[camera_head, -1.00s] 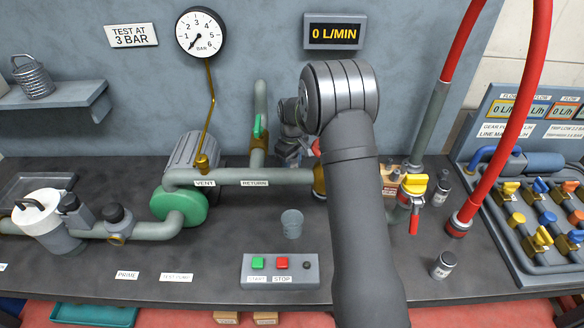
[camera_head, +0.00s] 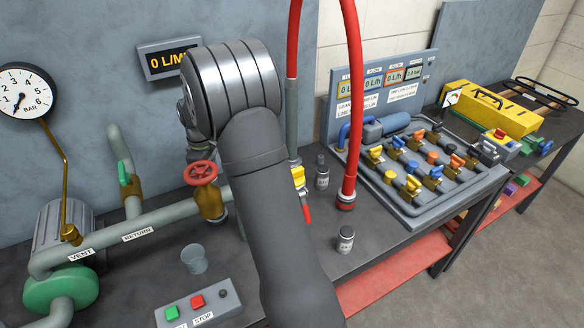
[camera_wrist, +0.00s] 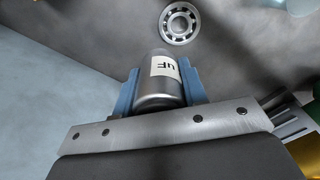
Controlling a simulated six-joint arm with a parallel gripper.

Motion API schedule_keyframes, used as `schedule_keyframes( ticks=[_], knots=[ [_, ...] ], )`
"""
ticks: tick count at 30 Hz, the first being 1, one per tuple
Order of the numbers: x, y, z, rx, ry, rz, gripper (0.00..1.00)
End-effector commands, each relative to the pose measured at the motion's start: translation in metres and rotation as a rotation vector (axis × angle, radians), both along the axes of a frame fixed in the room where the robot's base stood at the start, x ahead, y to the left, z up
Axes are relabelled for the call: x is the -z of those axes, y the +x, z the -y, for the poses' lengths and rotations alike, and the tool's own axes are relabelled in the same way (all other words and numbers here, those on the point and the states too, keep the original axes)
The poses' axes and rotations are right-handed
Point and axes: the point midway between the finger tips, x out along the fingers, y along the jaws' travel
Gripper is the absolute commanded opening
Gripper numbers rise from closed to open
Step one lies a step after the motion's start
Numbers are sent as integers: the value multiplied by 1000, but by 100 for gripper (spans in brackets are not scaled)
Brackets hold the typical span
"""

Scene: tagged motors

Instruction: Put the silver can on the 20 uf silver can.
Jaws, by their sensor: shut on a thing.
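In the wrist view a silver can (camera_wrist: 158,93) with a white label reading "uF" sits between the two blue fingers of my gripper (camera_wrist: 161,80). My gripper is shut on it. In the head view the gripper and held can are hidden behind my arm. Two small silver cans with pale labels stand upright on the bench: one (camera_head: 346,240) in front of the red hose, one (camera_head: 322,174) farther back, left of the hose. Their labels are too small to read, so I cannot tell which is 20 uF. My gripper is apart from both.
A red hose (camera_head: 349,120) rises close to the two cans. A valve panel (camera_head: 432,190) stands to their right. A red handwheel (camera_head: 200,172), pipework and a clear cup (camera_head: 194,259) are left of my arm. A bearing ring (camera_wrist: 179,23) shows in the wrist view.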

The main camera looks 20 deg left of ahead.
Motion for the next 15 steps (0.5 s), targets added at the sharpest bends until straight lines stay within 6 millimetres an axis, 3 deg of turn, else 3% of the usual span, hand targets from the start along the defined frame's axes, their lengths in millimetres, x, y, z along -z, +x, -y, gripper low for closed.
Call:
schedule_keyframes(
  ticks=[5,15],
  knots=[
    [-10,33,38,73,1,2,15],
    [-39,110,171,298,2,2,15]
  ],
)
